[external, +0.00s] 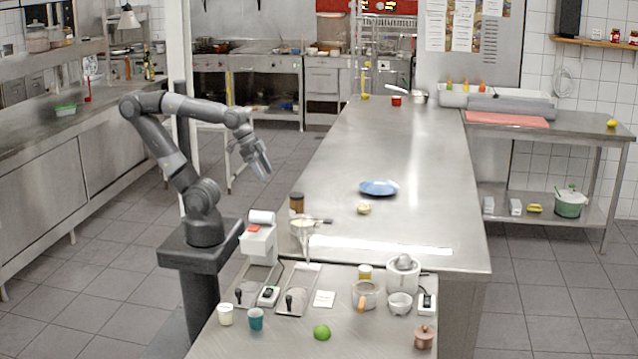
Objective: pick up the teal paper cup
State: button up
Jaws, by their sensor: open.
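The teal paper cup (256,319) stands upright near the front left of the steel counter (375,338). A white cup (225,315) stands just left of it. A green lime-like object (321,332) lies to its right. My gripper (265,172) is open and empty, in the air beyond the left edge of the counter. It is well above and behind the teal cup, pointing downward, and touches nothing.
A white machine (258,243) and metal trays with dark-handled tools (290,303) stand behind the cups. Black-and-white devices (267,296), a grey pot (366,293), a white bowl (400,303) and a juicer-like appliance (403,275) also occupy the counter. The far counter is mostly clear around a blue plate (379,188).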

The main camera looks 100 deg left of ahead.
jog(key=w+d+r+g, duration=0.1)
jog(key=w+d+r, duration=0.2)
jog(key=w+d, duration=0.55)
jog(key=w+d+r+g, duration=0.1)
jog(key=w+d+r, duration=0.2)
jog(key=w+d, duration=0.55)
jog(key=g, duration=0.4)
send_over(255, 314)
jog(key=w+d, duration=0.2)
notch_tip(255, 314, down, 14)
jog(key=f, duration=0.4)
jog(key=shift+s+f, duration=0.25)
jog(key=shift+s, duration=0.05)
jog(key=shift+s+a+f, duration=0.1)
jog(key=shift+s+f, duration=0.1)
jog(key=shift+f, duration=1.35)
jog(key=shift+s+a+f, duration=0.1)
jog(key=shift+s+f, duration=0.05)
jog(key=shift+f, duration=1.4)
jog(key=c, duration=1.1)
